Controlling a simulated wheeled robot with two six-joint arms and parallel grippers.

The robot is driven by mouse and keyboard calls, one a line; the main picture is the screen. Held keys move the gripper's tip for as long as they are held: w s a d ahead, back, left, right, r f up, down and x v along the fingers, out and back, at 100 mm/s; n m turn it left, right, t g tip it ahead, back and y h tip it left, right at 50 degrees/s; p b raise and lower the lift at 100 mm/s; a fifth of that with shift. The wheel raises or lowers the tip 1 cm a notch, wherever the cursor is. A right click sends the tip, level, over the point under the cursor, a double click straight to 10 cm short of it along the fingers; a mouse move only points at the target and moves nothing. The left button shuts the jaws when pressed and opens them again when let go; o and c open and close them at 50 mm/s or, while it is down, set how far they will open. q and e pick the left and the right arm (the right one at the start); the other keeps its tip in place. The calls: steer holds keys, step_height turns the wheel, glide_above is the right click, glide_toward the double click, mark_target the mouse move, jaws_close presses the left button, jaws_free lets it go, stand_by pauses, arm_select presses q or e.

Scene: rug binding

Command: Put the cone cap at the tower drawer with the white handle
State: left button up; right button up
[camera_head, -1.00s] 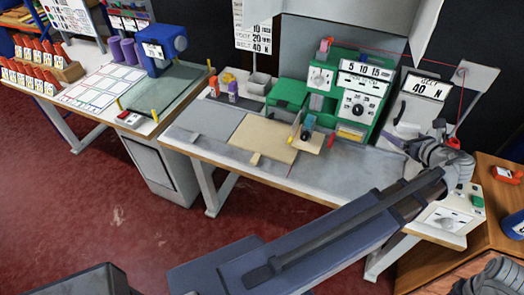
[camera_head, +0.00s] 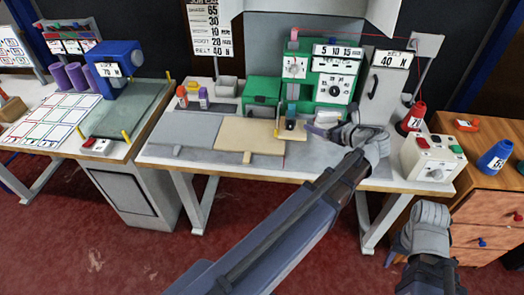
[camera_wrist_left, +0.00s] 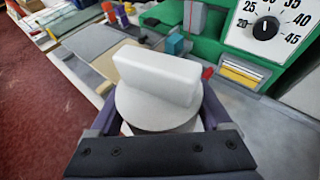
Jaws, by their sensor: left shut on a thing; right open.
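The white cone cap, a round disc with a flat upright tab, fills the middle of the left wrist view (camera_wrist_left: 158,85). My left gripper (camera_head: 326,120) is shut on it, above the bench in front of the green machine; the cap is small and hard to make out in the head view. I cannot make out a white handle there. My right gripper (camera_head: 430,213) is open at lower right, in front of the tower; its fingertips are hard to see.
A red cone (camera_head: 412,118) stands at the bench's right end, behind a white control box (camera_head: 432,160). A grey cabinet (camera_head: 383,92) stands behind my left wrist.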

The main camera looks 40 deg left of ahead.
arm_select(q)
steer(key=d+f+b, duration=0.4)
steer(key=f, duration=0.1)
steer(key=d+f+m+t+b, duration=0.1)
steer(key=d+f+b, duration=0.2)
steer(key=f+b, duration=0.2)
steer(key=d+f+m+t+b, duration=0.1)
steer(key=d+f+b, duration=0.3)
steer(key=f, duration=0.1)
steer(key=shift+w+d+f+h+b, duration=0.2)
steer(key=shift+d+f+h+b, duration=0.1)
steer(key=shift+d+b, duration=0.05)
steer(key=shift+d+f+t+b, duration=0.35)
steer(key=shift+d+t, duration=0.05)
steer(key=shift+d, duration=0.1)
arm_select(e)
step_height(320, 180, down, 17)
steer(key=shift+r, duration=0.1)
